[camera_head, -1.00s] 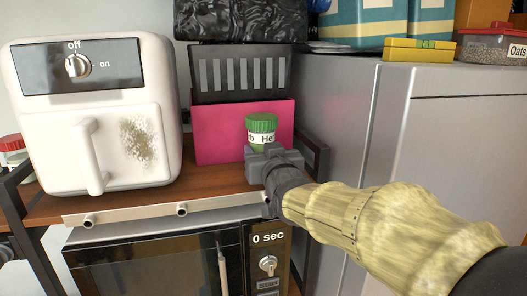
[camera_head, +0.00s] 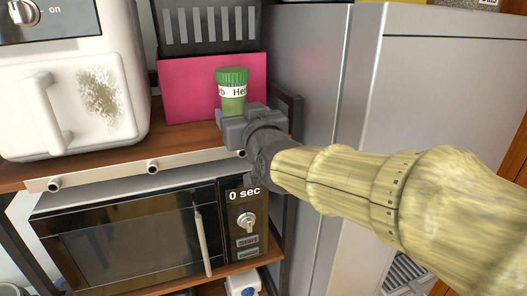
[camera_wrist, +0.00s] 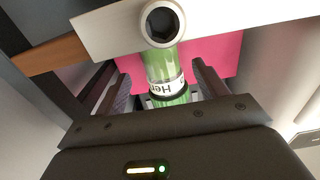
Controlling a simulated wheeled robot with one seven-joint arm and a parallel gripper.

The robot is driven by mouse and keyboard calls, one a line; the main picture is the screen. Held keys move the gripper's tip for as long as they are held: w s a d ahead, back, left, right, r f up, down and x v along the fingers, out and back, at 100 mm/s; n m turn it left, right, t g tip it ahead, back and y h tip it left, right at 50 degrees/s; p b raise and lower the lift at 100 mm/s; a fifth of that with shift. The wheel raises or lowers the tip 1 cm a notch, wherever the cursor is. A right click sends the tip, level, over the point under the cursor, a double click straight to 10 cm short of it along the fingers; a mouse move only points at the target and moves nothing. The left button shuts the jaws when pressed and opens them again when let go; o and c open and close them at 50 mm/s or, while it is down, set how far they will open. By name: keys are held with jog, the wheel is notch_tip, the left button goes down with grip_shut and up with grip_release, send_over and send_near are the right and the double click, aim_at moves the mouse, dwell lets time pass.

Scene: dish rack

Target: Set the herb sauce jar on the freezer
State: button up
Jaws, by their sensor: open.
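The herb sauce jar (camera_head: 232,92) is green with a green lid and a white label. It stands upright on the wooden shelf in front of a pink box. My gripper (camera_head: 238,118) is in front of the jar, its fingers largely hidden in the head view. In the wrist view the jar (camera_wrist: 165,70) lies between the two spread fingers of my gripper (camera_wrist: 163,88), with a gap on each side. The grey freezer (camera_head: 318,60) stands to the right of the shelf; its top is mostly out of the head view.
A white air fryer (camera_head: 70,85) stands left on the shelf (camera_head: 180,143). A pink box (camera_head: 190,85) and dark crate (camera_head: 207,25) are behind the jar. A metal rail with knobs (camera_head: 110,172) runs along the shelf front. A microwave (camera_head: 130,240) is below.

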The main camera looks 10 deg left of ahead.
jog(key=v, duration=1)
jog(key=shift+s+d+p, duration=0.15)
jog(key=shift+d+p, duration=0.15)
jog(key=shift+p, duration=0.5)
jog(key=p, duration=0.2)
jog(key=s+p, duration=0.1)
jog(key=p, duration=0.1)
jog(key=shift+s+d+r, duration=0.1)
jog(key=shift+d, duration=0.25)
jog(key=shift+s+d+p, duration=0.1)
jog(key=shift+s+p, duration=0.3)
jog(key=shift+p, duration=0.45)
jog(key=shift+f, duration=0.25)
